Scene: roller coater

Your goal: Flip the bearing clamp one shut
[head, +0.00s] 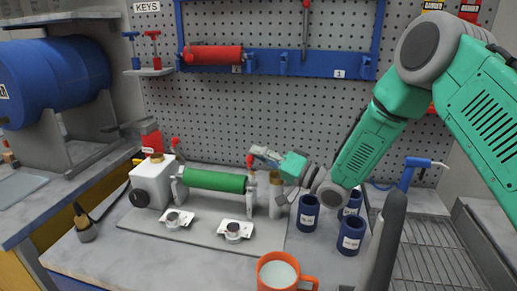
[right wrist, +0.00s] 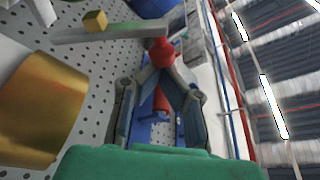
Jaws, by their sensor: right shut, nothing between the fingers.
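The roller coater's green roller (head: 213,180) lies between two bearing supports on a grey base plate (head: 150,230). A red-knobbed clamp lever stands at each end: the left red knob (head: 175,142) and the right red knob (head: 250,160). My right gripper (head: 254,150) is at the right knob, its fingers closed together. In the right wrist view the fingertips (right wrist: 164,66) meet just at a red ball knob (right wrist: 160,51), with nothing visibly held between them. Whether they touch it I cannot tell. My left gripper is not in view.
A white box (head: 153,182) stands left of the roller. An orange mug (head: 280,272) sits at the front. Several dark blue cups, including one labelled cup (head: 308,213), stand right of the plate. A red roller (head: 213,55) hangs on the pegboard's blue rack (head: 305,68).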

